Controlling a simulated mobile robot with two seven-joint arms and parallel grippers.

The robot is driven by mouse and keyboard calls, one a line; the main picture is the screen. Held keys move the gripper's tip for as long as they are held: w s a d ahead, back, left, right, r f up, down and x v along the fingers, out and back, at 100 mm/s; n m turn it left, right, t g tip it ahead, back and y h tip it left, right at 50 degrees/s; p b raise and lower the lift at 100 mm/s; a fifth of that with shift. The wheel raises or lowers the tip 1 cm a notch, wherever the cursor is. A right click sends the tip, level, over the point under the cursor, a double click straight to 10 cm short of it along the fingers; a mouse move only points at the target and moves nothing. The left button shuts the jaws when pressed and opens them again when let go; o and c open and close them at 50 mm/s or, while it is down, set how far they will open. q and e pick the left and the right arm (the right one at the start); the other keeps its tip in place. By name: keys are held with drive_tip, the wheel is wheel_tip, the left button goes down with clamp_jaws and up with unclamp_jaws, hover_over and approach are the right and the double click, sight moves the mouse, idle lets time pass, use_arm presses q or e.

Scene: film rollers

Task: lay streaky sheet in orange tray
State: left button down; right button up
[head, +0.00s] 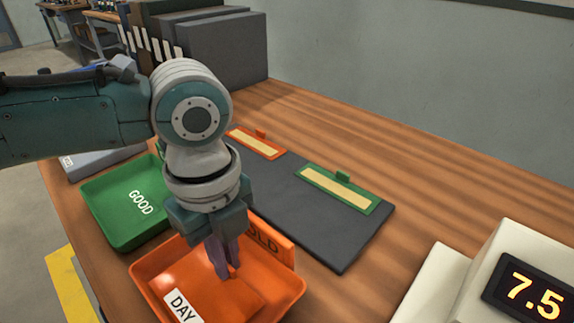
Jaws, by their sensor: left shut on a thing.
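The orange tray (286,285) sits at the near edge of the wooden table, with a HOLD sign (270,243) at its back and a white DAY label (182,305) at its front. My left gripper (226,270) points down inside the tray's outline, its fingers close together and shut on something. What it holds is mostly hidden by the fingers and blends with the tray, so its surface and any streaks cannot be made out. I cannot tell whether it touches the tray floor. My right gripper is not in view.
A green tray (118,222) marked GOOD stands left of the orange one. A dark mat (318,228) carries an orange-framed strip (257,144) and a green-framed strip (338,190). A display reading 7.5 (530,297) stands at lower right. Grey boxes (225,50) stand behind.

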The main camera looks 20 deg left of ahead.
use_arm(q)
drive_tip(key=shift+c, duration=2.2)
unclamp_jaws()
wheel_tip(320, 180, up, 8)
drive_tip(key=p, duration=0.9)
drive_tip(key=shift+r, duration=0.1)
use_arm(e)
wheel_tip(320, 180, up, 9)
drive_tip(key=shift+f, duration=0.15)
